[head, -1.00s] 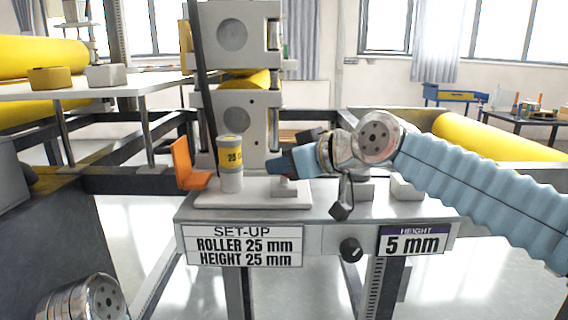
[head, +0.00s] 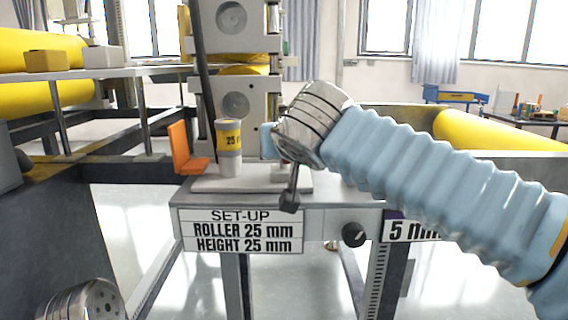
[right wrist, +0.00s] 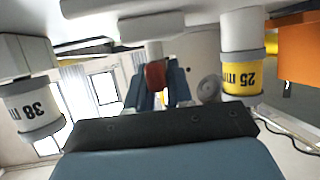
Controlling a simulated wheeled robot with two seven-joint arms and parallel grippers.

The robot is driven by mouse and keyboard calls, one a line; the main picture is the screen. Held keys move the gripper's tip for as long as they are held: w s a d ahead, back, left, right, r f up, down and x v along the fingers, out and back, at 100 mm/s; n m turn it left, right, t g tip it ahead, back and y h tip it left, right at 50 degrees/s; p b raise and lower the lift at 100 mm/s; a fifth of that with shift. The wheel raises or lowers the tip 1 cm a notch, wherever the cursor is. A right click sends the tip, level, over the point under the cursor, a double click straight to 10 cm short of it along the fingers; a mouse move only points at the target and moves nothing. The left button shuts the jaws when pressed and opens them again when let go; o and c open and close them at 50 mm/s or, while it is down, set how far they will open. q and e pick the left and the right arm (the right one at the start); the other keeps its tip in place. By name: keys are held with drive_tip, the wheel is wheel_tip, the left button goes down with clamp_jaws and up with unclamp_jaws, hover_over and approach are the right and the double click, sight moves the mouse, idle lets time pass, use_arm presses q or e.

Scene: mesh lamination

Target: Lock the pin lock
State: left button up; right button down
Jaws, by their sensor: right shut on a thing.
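In the right wrist view, which looks upside down, my right gripper (right wrist: 158,92) is shut on a small red piece (right wrist: 155,75). This red piece sits at the end of a short pale post (right wrist: 153,50) and seems to be part of the pin lock. In the head view my right wrist hides most of the gripper, and only a light blue edge shows left of it. The pale base plate (head: 215,184) is below the wrist, with the yellow-and-grey 25 mm cylinder (head: 230,148) upright on it, left of my wrist. My left gripper is out of view.
An orange bracket (head: 184,150) stands left of the cylinder. A 38 mm cylinder (right wrist: 32,105) shows in the right wrist view. The set-up sign (head: 240,230) and black knob (head: 353,235) are on the bench front. The roller machine (head: 237,60) stands behind.

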drive_tip(key=shift+f+m+h+b, duration=0.1)
drive_tip(key=shift+m+h+b, duration=0.2)
drive_tip(key=shift+m+h, duration=0.8)
drive_tip(key=c, duration=1.1)
unclamp_jaws()
drive_tip(key=shift+s, duration=0.1)
drive_tip(key=v, duration=1.3)
drive_tip(key=shift+s+a, duration=0.2)
drive_tip(key=shift+s, duration=0.1)
